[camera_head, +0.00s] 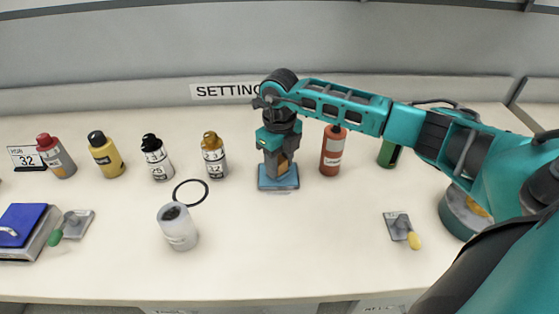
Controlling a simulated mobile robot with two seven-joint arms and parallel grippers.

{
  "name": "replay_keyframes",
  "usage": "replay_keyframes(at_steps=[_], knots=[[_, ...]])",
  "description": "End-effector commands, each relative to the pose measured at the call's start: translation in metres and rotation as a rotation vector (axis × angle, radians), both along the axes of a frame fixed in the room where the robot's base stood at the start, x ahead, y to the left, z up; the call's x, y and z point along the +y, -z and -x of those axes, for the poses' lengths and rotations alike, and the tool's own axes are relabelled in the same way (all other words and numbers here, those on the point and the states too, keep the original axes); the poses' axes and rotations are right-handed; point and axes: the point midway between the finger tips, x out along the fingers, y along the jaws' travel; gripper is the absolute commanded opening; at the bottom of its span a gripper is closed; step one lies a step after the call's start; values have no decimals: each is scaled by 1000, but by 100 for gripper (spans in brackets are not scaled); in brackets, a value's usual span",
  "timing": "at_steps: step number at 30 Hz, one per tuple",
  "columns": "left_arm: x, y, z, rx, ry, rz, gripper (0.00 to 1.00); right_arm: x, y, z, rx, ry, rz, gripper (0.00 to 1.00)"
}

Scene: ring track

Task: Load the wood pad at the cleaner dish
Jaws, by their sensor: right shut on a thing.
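My right gripper (278,160) reaches in from the right and points down at the middle of the bench. It is shut on a square pad (266,183) with a blue face. A brownish part shows between the fingers; the fingers hide much of the grip. A faint pale shadow lies just under the pad, so whether it touches the bench is hard to tell. A round, grey-teal dish-like thing (453,220) with yellow inside is partly hidden by my right arm; I cannot tell if it is the cleaner dish. My left gripper is not in view.
Several bottles stand at the back, including a red one (333,152) and an amber-capped one (213,158). A white cup (177,230), black ring (190,181), yellow-handled tool (398,227), green-handled tool (76,224) and blue-topped block (22,222) lie around. The front middle is clear.

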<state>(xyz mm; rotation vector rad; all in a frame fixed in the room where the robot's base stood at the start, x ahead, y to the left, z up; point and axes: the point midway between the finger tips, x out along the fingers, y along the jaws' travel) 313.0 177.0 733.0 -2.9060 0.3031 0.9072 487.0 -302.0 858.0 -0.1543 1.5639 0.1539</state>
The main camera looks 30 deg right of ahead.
Motion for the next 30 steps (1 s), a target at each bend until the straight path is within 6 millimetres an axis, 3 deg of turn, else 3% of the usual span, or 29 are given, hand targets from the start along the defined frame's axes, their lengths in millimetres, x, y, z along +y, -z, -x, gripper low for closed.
replay_keyframes(at_steps=[8,30], knots=[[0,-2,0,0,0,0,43,0,-1,1,3,-1,1,18],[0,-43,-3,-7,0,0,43,0,-59,0,0,0,1,18]])
